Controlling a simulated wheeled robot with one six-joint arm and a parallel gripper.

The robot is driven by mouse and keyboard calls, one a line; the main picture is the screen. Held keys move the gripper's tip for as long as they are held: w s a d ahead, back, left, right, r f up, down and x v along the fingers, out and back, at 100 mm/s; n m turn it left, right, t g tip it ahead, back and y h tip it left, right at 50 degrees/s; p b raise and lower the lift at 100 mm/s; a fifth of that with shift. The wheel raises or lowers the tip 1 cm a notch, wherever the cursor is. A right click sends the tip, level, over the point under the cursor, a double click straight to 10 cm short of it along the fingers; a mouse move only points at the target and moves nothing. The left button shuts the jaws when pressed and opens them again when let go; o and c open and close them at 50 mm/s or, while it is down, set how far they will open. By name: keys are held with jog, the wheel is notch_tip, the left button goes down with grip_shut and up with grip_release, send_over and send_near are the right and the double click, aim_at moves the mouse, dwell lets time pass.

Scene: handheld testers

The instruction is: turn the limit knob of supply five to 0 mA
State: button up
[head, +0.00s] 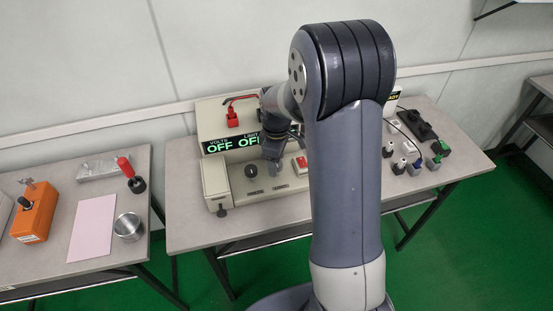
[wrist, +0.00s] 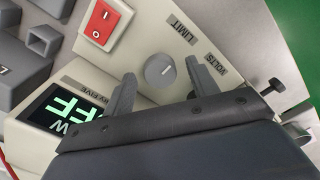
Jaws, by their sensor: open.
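Supply five (head: 215,183) is a cream bench unit on the middle table; its display (head: 232,144) reads OFF under VOLTS, and a second OFF is partly covered. In the wrist view a grey round knob (wrist: 160,70) with a short pale mark sits nearest the LIMIT label (wrist: 183,29). My gripper (head: 272,160) is open, its fingers apart on either side of this knob in the wrist view; I cannot tell whether they touch it. The head view hides this knob behind my gripper. A dark knob (head: 251,171) shows left of my gripper. The VOLTS label (wrist: 202,63) is partly covered by a finger.
A red rocker switch (wrist: 102,22) is close to the grey knob. A red plug (head: 232,118) with a lead stands on the supply. Several small connectors stand right of my arm. The left table holds an orange box (head: 36,212), a pink sheet (head: 93,226) and a metal cup (head: 128,228).

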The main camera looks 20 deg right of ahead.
notch_tip(320, 180, up, 11)
dwell(0.4)
jog(key=shift+f, duration=0.2)
notch_tip(320, 180, down, 11)
jog(key=shift+r, duration=0.2)
dwell(0.3)
dwell(0.4)
